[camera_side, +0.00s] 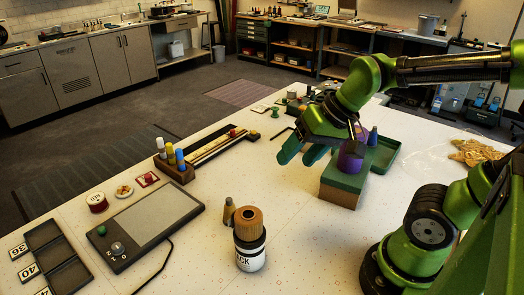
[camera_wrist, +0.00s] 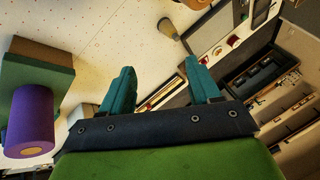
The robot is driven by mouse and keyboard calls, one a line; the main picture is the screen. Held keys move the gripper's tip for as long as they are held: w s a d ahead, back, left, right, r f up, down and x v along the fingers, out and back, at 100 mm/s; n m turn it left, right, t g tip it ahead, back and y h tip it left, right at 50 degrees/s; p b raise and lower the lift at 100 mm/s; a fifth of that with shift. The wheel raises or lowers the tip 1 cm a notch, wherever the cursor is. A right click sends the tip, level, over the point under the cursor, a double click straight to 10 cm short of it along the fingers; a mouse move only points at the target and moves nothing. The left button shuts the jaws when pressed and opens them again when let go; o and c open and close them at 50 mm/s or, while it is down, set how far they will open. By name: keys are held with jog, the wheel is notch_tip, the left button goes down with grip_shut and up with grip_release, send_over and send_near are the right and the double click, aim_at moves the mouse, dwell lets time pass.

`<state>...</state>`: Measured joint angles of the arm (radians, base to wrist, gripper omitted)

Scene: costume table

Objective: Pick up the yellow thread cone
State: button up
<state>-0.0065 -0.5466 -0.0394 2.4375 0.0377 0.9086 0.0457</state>
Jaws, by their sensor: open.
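I cannot pick out a clearly yellow thread cone. A purple thread cone (camera_side: 350,158) is at the green-topped box (camera_side: 342,190), and shows large at the left of the wrist view (camera_wrist: 30,118). My gripper (camera_side: 303,151), with teal fingers, is open and empty above the table, beside the purple cone; its fingers also show apart in the wrist view (camera_wrist: 163,87).
A labelled bottle (camera_side: 250,250) with a brown top stands at the front. A grey tablet (camera_side: 150,226) lies to its left. A wooden rack (camera_side: 176,172) holds coloured sticks, one yellow. A blue cone (camera_side: 373,137) and a green tray (camera_side: 386,154) are behind the box. Bare table lies between.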

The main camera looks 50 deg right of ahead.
jog(key=w+f+m+g+y, duration=0.15)
jog(key=w+f+m, duration=0.25)
jog(key=w+m, duration=0.4)
jog(key=m+y, duration=0.1)
jog(key=m, duration=1)
send_near(230, 199)
jog(key=shift+g, duration=0.35)
jog(key=x, duration=1.2)
jog(key=shift+w, duration=0.4)
jog(key=c, duration=1.1)
